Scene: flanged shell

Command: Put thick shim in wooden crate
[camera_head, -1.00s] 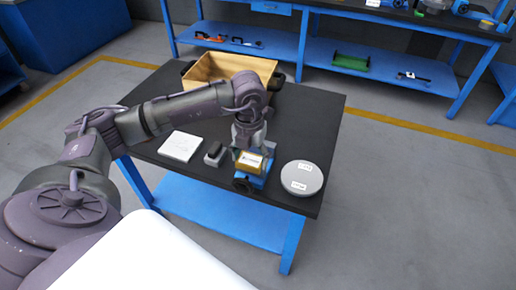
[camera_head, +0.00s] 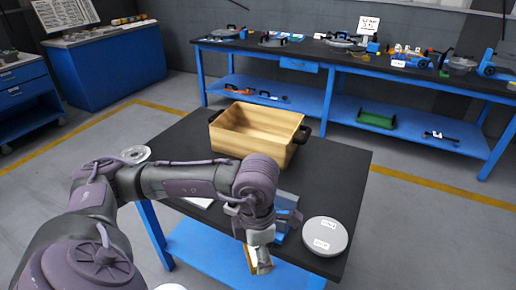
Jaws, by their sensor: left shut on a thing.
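The wooden crate (camera_head: 240,145) stands upright at the back of the black table, with dark handles at its ends. Its visible inside looks empty. My left gripper (camera_head: 258,250) is shut on a flat yellow-gold piece, seemingly the thick shim (camera_head: 260,263), which hangs tilted below the wrist at the table's near edge. The gripper is well in front of the crate, on its near side. The fingers partly cover the shim. My right gripper is not in view.
A blue clamp-like device (camera_head: 286,210) stands behind my left wrist, partly hidden. A round grey disc (camera_head: 325,236) with labels lies to its right. A white block (camera_head: 198,203) shows partly under my arm. The table (camera_head: 335,172) is clear right of the crate.

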